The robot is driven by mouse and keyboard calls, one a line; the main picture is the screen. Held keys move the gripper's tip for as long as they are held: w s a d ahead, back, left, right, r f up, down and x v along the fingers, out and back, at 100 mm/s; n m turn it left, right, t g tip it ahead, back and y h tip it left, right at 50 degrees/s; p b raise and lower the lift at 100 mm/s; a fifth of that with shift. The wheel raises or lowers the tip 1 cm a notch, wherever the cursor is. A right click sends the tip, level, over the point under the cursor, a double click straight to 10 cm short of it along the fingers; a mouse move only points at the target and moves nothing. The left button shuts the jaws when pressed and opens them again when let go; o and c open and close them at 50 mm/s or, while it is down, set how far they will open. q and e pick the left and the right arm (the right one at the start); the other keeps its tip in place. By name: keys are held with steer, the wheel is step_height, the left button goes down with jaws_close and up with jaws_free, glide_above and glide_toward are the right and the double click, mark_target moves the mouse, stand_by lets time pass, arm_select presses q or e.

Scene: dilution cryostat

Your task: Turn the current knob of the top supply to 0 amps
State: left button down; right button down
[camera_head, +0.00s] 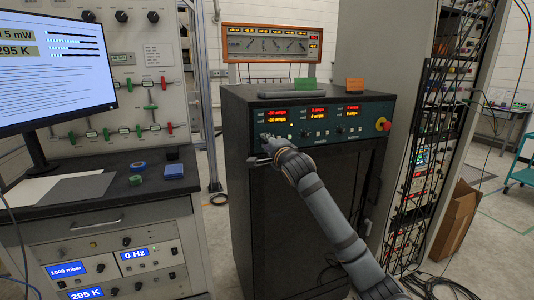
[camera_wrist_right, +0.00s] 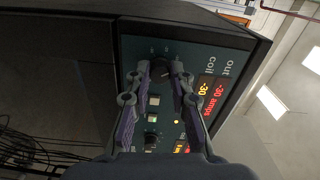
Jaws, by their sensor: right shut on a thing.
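My right gripper (camera_head: 266,139) reaches the left end of the dark green supply panel (camera_head: 380,109) at the top of the black cabinet. In the right wrist view its two fingers (camera_wrist_right: 160,70) are closed around a small dark knob (camera_wrist_right: 164,74), which they partly hide. The display beside this knob (camera_wrist_right: 211,92) reads -30 amps for out and -30 for coil. In the head view the left display (camera_head: 277,115) looks like -30 amps, and the middle and right displays (camera_head: 318,113) look like 0 amps. My left gripper is in neither view.
A red emergency knob (camera_head: 383,124) sits at the panel's right end. An orange-framed instrument (camera_head: 272,43) stands behind the cabinet. A cable-filled rack (camera_head: 430,130) is at right, and a bench with a monitor (camera_head: 55,70) at left.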

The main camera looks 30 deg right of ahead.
steer(key=shift+m+b, duration=3)
steer(key=shift+b, duration=0.05)
steer(key=c, duration=1.2)
jaws_free()
steer(key=shift+v, duration=3.75)
